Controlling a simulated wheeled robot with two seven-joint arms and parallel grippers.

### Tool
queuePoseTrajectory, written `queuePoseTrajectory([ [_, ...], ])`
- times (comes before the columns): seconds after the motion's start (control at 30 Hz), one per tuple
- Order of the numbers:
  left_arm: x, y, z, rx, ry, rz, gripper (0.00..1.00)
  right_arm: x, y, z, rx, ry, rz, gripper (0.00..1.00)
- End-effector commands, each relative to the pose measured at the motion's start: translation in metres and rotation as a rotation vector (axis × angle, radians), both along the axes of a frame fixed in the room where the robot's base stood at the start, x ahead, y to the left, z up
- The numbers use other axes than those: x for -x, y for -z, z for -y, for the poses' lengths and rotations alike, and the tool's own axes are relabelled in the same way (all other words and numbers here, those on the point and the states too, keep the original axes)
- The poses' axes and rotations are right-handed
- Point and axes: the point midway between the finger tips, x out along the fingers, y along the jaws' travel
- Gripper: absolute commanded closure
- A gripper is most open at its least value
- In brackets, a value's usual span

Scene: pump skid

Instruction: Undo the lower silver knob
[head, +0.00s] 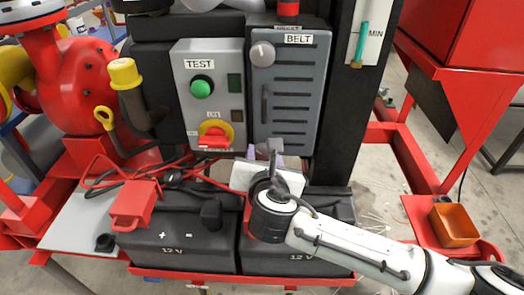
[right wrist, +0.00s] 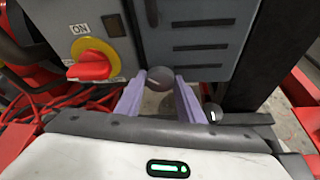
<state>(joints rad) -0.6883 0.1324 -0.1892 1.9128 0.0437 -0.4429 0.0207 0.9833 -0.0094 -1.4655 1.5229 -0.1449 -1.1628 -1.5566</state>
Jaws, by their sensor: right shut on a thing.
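The lower silver knob (right wrist: 159,78) is a round grey ball at the bottom edge of the grey BELT cover (head: 291,85). In the right wrist view it sits between the tips of the two pale purple fingers of my right gripper (right wrist: 159,84), which is shut on it. In the head view my right gripper (head: 264,158) is just under the cover, and its own wrist hides the knob. The upper silver knob (head: 262,54) is at the cover's top left, and the cover is upright against the skid. My left gripper is not in view.
Left of the cover is a grey control box (head: 208,95) with a green TEST button (head: 201,87) and a red-and-yellow switch (head: 214,135). Black 12 V batteries (head: 185,248) and red cables lie below. A black post (head: 349,100) stands to the right. An orange bin (head: 455,226) is at the far right.

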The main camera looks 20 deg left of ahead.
Motion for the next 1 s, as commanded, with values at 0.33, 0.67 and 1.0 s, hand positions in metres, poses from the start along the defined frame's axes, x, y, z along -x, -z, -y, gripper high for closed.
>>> queuePoseTrajectory([
  [0.33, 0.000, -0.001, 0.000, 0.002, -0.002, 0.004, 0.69, 0.000, 0.004, 0.003, -0.318, 0.003, -0.095, 0.88],
  [0.67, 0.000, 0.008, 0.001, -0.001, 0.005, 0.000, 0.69, -0.001, 0.006, 0.005, -0.597, 0.001, -0.173, 0.88],
  [1.0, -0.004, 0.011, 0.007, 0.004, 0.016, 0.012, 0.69, -0.001, 0.006, 0.005, -0.782, 0.002, -0.227, 0.88],
])
